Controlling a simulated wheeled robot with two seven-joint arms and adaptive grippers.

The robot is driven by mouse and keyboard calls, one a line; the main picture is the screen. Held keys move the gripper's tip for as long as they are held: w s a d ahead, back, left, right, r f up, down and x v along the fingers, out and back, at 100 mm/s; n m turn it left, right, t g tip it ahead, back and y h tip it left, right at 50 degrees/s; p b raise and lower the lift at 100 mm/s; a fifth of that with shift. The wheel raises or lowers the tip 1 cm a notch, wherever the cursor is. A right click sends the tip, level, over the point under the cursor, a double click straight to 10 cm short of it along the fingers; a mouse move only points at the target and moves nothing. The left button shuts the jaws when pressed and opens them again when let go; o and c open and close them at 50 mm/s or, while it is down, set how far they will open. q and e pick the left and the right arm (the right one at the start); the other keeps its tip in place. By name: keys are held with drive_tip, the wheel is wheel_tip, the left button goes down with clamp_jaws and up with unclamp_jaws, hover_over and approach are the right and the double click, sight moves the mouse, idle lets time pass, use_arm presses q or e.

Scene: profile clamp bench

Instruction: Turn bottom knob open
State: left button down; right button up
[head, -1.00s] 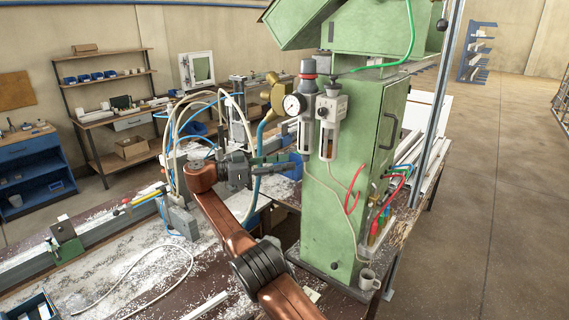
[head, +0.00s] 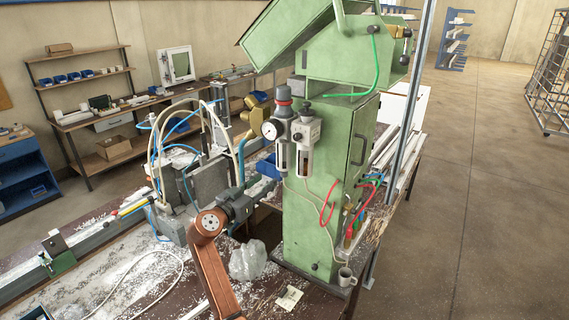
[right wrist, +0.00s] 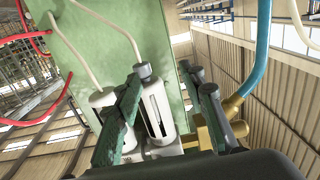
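The filter-regulator unit on the green cabinet has two pale bowls, the left bowl (head: 283,158) and the right bowl (head: 305,160). In the right wrist view, which is upside down, a windowed bowl (right wrist: 157,108) ends in a dark grey bottom knob (right wrist: 142,70) with a hose. The other bowl (right wrist: 103,97) is partly behind a finger. My right gripper (head: 256,190) is below and left of the bowls. In the wrist view its fingers (right wrist: 168,98) are apart, with the windowed bowl showing between them; contact cannot be told. My left gripper is not in view.
The green cabinet (head: 325,205) stands right of my gripper. A pressure gauge (head: 271,130), brass fitting (head: 255,105) and blue hose (head: 240,160) are close by.

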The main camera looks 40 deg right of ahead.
sight(282, 174)
drive_tip(key=s+d, duration=0.1)
drive_tip(key=s, duration=0.1)
drive_tip(key=shift+s+d+r+p, duration=0.35)
drive_tip(key=shift+s+d+p, duration=0.05)
drive_tip(key=p+x, duration=0.2)
drive_tip(key=x, duration=0.4)
drive_tip(key=shift+w+d+p, duration=0.25)
drive_tip(key=shift+d+p, duration=0.2)
drive_tip(key=shift+d, duration=0.1)
drive_tip(key=shift+c, duration=0.3)
clamp_jaws()
